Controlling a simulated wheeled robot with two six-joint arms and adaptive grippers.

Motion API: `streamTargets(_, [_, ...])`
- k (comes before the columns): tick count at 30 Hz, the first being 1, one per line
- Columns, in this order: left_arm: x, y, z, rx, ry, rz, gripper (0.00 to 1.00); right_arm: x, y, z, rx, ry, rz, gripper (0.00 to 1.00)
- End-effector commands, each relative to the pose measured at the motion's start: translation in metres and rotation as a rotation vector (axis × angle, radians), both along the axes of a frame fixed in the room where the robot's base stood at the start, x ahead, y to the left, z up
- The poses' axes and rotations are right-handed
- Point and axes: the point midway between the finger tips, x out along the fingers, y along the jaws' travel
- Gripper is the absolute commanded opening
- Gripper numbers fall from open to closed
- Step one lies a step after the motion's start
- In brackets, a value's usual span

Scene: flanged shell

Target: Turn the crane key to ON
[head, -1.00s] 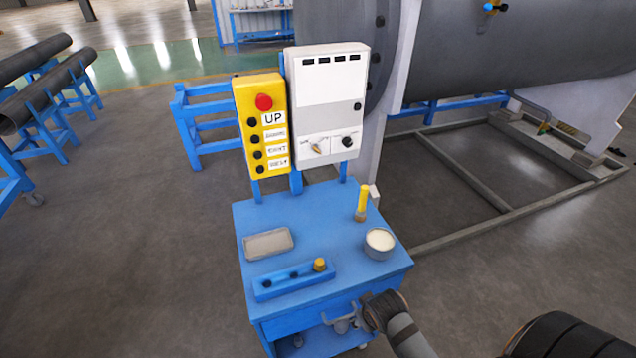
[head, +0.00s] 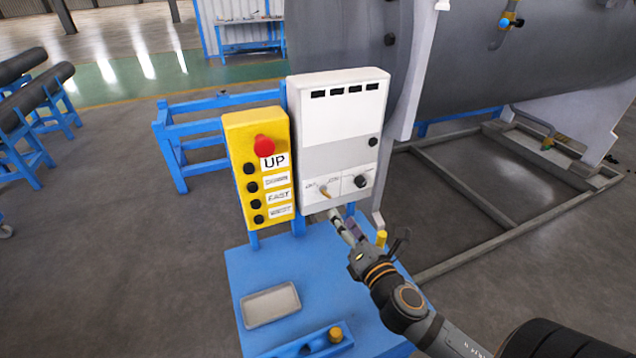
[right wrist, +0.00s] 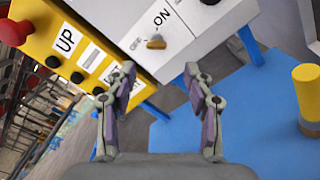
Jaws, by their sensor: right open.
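The crane key is a small yellow-brown key (head: 324,191) in the lower left of the white control box (head: 340,127). In the right wrist view the key (right wrist: 156,42) sits near the printed OFF and ON labels; I cannot tell for sure which one it points to. My right gripper (head: 343,222) is open and empty just below and in front of the key. In the right wrist view its two fingertips (right wrist: 159,72) are spread on either side below the key, apart from it. My left gripper is not in view.
A yellow button box (head: 259,170) with a red button stands left of the white box. A black knob (head: 361,181) is right of the key. The blue cart top (head: 240,265) below bears a grey tray (head: 270,304) and a yellow-handled tool (right wrist: 310,95).

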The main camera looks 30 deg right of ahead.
Motion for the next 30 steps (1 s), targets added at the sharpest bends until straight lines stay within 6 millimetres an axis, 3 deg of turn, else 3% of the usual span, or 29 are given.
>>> streamTargets(2, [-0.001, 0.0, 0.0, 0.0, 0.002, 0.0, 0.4, 0.0, 0.0, 0.0, -0.002, 0.0, 0.001, 0.53])
streamTargets(5, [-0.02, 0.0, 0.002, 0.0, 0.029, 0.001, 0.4, 0.004, -0.001, 0.001, 0.0, 0.001, -0.001, 0.53])
streamTargets(9, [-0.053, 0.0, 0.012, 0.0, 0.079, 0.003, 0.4, 0.026, -0.003, 0.005, 0.008, -0.002, -0.006, 0.53])
streamTargets(12, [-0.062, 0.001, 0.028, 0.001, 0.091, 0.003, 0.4, 0.049, -0.004, 0.008, 0.008, -0.001, -0.006, 0.53])
streamTargets(14, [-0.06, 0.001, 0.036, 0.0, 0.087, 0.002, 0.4, 0.062, -0.004, 0.007, 0.008, 0.0, -0.004, 0.53])
streamTargets(18, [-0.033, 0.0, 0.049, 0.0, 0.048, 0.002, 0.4, 0.087, -0.005, 0.004, 0.006, 0.0, -0.002, 0.53])
streamTargets(22, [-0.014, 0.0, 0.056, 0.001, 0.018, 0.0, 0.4, 0.1, -0.006, 0.001, 0.003, 0.0, -0.001, 0.53])
streamTargets(30, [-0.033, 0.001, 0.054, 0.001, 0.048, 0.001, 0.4, 0.105, -0.006, -0.002, 0.002, 0.002, -0.001, 0.53])
